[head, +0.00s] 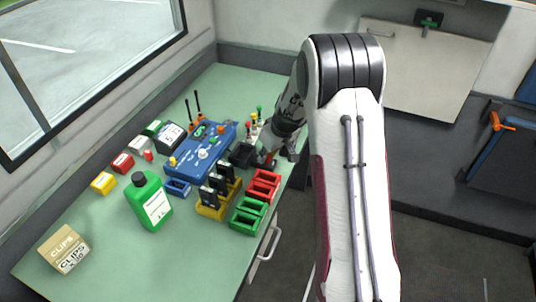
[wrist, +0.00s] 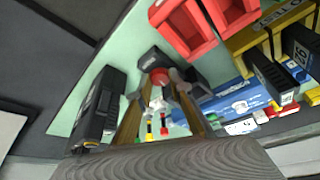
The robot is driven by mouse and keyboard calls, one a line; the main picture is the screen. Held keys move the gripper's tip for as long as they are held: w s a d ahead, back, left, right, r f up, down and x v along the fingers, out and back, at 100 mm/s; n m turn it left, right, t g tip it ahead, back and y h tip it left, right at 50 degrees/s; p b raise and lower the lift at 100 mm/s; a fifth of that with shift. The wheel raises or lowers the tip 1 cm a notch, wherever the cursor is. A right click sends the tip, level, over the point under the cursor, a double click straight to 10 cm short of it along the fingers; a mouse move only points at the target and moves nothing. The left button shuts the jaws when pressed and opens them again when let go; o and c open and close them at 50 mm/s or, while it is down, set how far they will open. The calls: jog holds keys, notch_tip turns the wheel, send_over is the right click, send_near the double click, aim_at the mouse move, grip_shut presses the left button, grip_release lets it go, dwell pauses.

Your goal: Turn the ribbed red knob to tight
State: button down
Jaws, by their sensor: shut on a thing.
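The ribbed red knob (wrist: 160,76) shows between my fingertips in the wrist view, by a small black block (wrist: 151,58). My gripper (wrist: 160,86) is shut on the knob, with one finger on each side. In the head view my gripper (head: 267,158) reaches down at the right edge of the green table, beside the black block (head: 242,154). The knob is mostly hidden there by the fingers. Its markings and turned position cannot be read.
Red trays (head: 263,186), a green tray (head: 247,215) and a yellow holder with black items (head: 212,211) stand close in front. A blue control box (head: 200,150) is to the left. A green bottle (head: 150,202) stands farther left.

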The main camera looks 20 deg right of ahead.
jog(key=shift+a+m+h, duration=0.1)
jog(key=shift+m+h, duration=0.4)
jog(key=shift+m, duration=0.75)
jog(key=shift+a+m+h, duration=0.1)
jog(key=shift+m+h, duration=0.4)
jog(key=shift+m, duration=0.75)
jog(key=shift+a+m+g+h, duration=0.15)
jog(key=shift+m+h, duration=0.25)
jog(key=shift+m, duration=0.8)
jog(key=shift+a+m+g+h, duration=0.15)
jog(key=shift+m+h, duration=0.25)
jog(key=shift+m, duration=0.8)
jog(key=shift+w, duration=0.1)
jog(key=shift+w+m+g+h, duration=0.1)
jog(key=shift+m+g+h, duration=0.25)
jog(key=shift+m, duration=0.95)
jog(key=shift+w+m+g+h, duration=0.1)
jog(key=shift+m+g+h, duration=0.25)
jog(key=shift+m, duration=0.95)
jog(key=shift+w+a+m+g, duration=0.1)
jog(key=shift+m+g, duration=0.9)
jog(key=shift+m, duration=1.5)
jog(key=c, duration=1.8)
grip_release()
